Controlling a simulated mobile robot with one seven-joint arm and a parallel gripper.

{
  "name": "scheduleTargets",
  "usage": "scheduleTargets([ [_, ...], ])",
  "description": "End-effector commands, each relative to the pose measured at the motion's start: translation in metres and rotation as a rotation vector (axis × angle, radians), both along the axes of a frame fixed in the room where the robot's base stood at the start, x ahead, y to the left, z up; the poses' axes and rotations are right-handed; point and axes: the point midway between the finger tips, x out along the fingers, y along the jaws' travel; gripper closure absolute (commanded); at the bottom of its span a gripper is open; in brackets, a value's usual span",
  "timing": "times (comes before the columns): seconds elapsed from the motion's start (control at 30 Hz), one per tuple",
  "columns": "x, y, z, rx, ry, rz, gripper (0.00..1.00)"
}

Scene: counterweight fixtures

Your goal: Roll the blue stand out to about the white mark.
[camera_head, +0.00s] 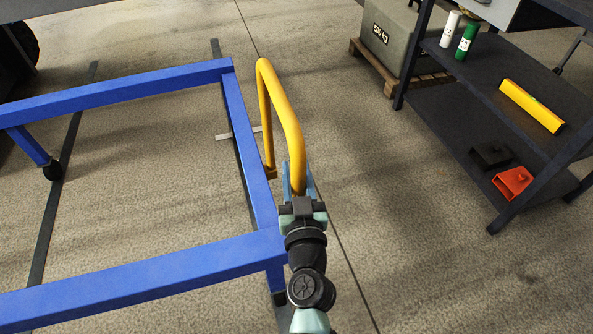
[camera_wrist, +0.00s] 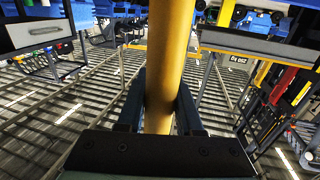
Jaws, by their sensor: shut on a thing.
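The blue stand (camera_head: 241,137) is a low rectangular frame on castors, filling the left of the head view. A yellow handle (camera_head: 275,95) rises at its right end. My gripper (camera_head: 298,185) is shut on the near part of this handle. In the wrist view the yellow bar (camera_wrist: 168,75) runs upright between the two dark fingers (camera_wrist: 160,112). A short white mark (camera_head: 224,136) lies on the floor by the stand's right rail, partly hidden by the rail and seen on both sides of it.
A dark shelf unit (camera_head: 497,100) stands at the right with bottles, a yellow level (camera_head: 532,105) and an orange item (camera_head: 512,182) on it. A grey 500 kg weight (camera_head: 388,38) sits on a wooden pallet behind. Floor between the handle and shelf is clear. Dark strips (camera_head: 62,170) run along the floor under the stand.

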Motion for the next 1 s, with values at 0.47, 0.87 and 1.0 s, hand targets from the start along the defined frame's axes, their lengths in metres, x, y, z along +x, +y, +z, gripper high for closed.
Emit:
scheduleTargets([
  [0.47,-0.007,-0.003,-0.002,-0.002,0.0,-0.002,1.0],
  [0.87,-0.015,-0.006,0.0,0.0,-0.001,-0.002,0.6],
  [1.0,-0.015,-0.005,0.0,0.0,-0.001,-0.002,0.36],
])
